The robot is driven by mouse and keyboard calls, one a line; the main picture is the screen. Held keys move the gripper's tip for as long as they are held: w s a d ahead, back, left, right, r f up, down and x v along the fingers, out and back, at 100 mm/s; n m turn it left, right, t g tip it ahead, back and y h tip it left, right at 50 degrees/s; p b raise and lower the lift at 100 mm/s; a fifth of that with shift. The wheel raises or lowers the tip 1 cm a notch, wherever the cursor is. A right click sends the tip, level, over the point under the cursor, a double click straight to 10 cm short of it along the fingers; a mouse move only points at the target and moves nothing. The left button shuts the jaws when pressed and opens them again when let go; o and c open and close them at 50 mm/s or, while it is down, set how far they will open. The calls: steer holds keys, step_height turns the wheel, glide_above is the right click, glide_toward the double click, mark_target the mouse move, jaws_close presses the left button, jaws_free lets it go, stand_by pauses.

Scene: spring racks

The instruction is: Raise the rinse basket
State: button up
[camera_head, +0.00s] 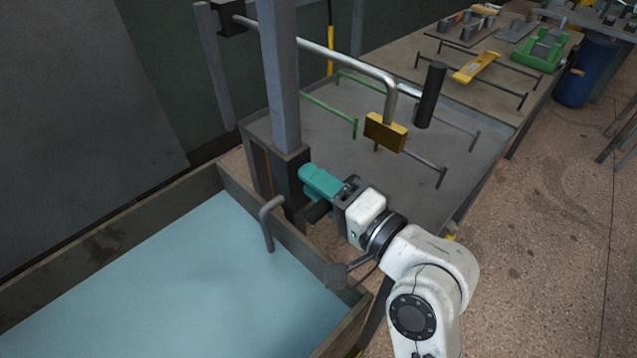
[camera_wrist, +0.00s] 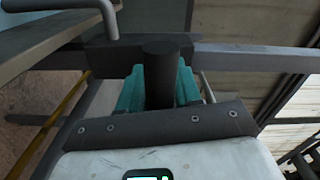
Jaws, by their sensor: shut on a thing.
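I cannot make out the rinse basket; the tank (camera_head: 122,222) holds pale blue liquid with an even surface. A grey post (camera_head: 279,80) stands beside the tank with a dark sleeve block (camera_head: 288,180) around its lower part. A short dark round handle (camera_head: 316,212) sticks out by the block. My gripper (camera_head: 318,180) has teal fingers and is shut on this handle. In the wrist view the handle (camera_wrist: 160,75) lies between the teal fingers, in front of the post (camera_wrist: 245,57).
A bent grey pipe (camera_head: 268,222) hooks over the tank's rim. A bench (camera_head: 400,190) behind my gripper bears green rails, a dark upright cylinder (camera_head: 431,95) and a yellow block (camera_head: 385,132) under a bent pipe. A blue barrel (camera_head: 585,75) stands far right; the right floor is open.

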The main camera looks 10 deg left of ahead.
jaws_close()
step_height(320, 180, up, 17)
steer(key=p, duration=1.5)
steer(key=shift+d, duration=0.1)
steer(key=o, duration=0.8)
jaws_free()
steer(key=shift+c, duration=0.2)
steer(key=shift+o, duration=0.8)
steer(key=shift+f, duration=0.15)
steer(key=shift+s+d+f, duration=0.15)
steer(key=shift+d, duration=0.05)
steer(key=b+v, duration=0.2)
steer(key=v, duration=0.8)
